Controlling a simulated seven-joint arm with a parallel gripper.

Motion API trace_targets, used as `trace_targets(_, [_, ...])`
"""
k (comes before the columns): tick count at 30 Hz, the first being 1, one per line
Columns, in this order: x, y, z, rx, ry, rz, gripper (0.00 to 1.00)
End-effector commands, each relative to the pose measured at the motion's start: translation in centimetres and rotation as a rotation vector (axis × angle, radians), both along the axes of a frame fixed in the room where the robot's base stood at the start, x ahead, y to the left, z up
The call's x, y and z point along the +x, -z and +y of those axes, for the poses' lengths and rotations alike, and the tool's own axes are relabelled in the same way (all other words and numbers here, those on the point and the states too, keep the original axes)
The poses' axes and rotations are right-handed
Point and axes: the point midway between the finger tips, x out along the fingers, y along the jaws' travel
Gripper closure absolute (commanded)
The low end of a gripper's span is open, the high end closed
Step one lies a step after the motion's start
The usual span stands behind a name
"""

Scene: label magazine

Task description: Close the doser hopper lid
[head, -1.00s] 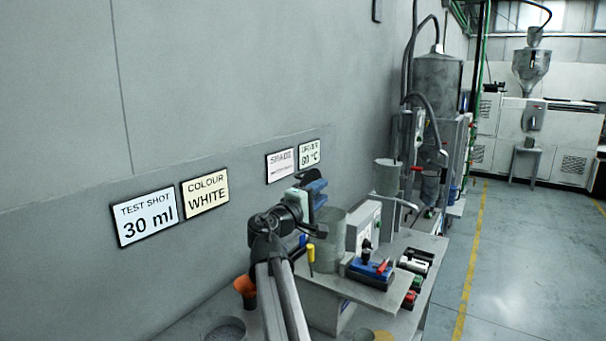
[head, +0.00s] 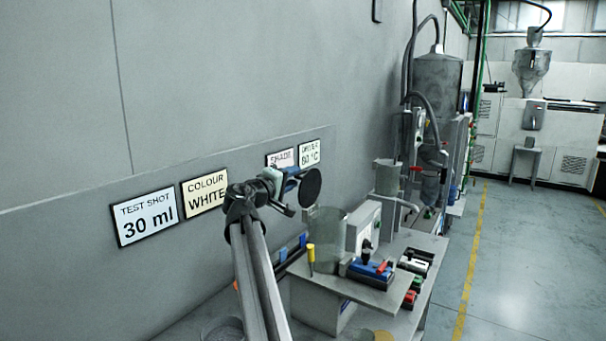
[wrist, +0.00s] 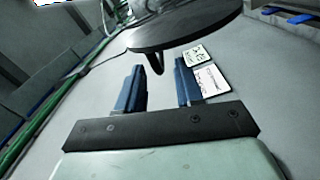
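The lid (head: 311,187) is a dark round disc, tilted up steeply above the doser hopper (head: 326,236), a grey cylinder whose top looks uncovered. My gripper (head: 289,181) is just left of the lid in the head view, and its fingertips are partly hidden there. In the wrist view the lid (wrist: 200,33) spans the top as a dark disc edge, with a small dark tab pointing down between the two blue fingers of my gripper (wrist: 158,68). The fingers are apart, with clear gaps at both sides of the tab.
A white control box (head: 364,228) stands right of the hopper. A yellow-handled tool (head: 311,256) is in front of it. A blue-and-black tray (head: 370,270) sits on the bench at right. The wall with signs (head: 148,217) runs behind my arm.

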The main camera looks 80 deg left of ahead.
Motion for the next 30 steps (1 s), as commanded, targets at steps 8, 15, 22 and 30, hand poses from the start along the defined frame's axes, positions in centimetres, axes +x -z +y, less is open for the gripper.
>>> trace_targets(8, [3.0, 0.0, 3.2, -0.001, 0.001, 0.001, 0.64])
trace_targets(15, [4.2, 0.1, 4.2, -0.001, 0.0, 0.001, 0.64])
trace_targets(22, [4.4, 0.1, 4.3, 0.0, 0.0, 0.0, 0.64])
trace_targets(30, [4.3, 0.0, 4.3, 0.0, 0.0, 0.0, 0.79])
